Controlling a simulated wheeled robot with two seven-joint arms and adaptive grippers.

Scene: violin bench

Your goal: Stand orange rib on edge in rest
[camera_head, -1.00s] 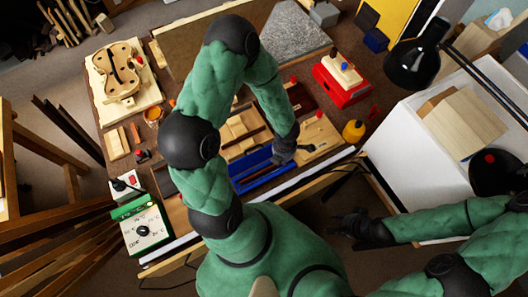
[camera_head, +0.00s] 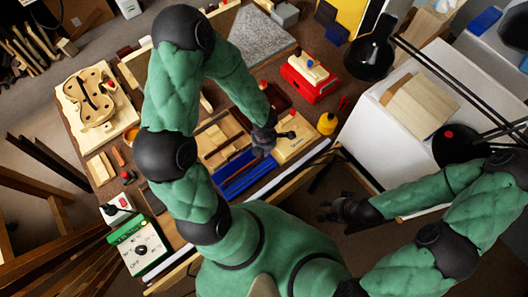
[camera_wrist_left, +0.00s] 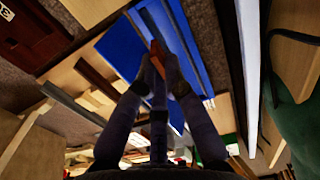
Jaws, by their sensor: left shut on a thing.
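My left gripper (camera_head: 264,142) is above the bench at the right end of a blue slotted tray (camera_head: 238,184). In the left wrist view its fingers (camera_wrist_left: 157,72) are shut on a thin orange-red strip, the orange rib (camera_wrist_left: 158,48). The rib shows between the fingertips, in front of the blue tray (camera_wrist_left: 128,50). I cannot tell whether it touches the tray. The head view hides the rib behind the gripper. I cannot tell which part is the rest. My right gripper (camera_head: 326,210) hangs empty off the bench's front, its fingers apart.
Pale wooden blocks (camera_head: 222,140) lie behind the tray, and a light board (camera_head: 300,138) lies to its right. A yellow bottle (camera_head: 327,124) and a red box (camera_head: 308,78) stand further right. A violin body (camera_head: 90,98) lies at left, above a green-and-white dial box (camera_head: 143,248).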

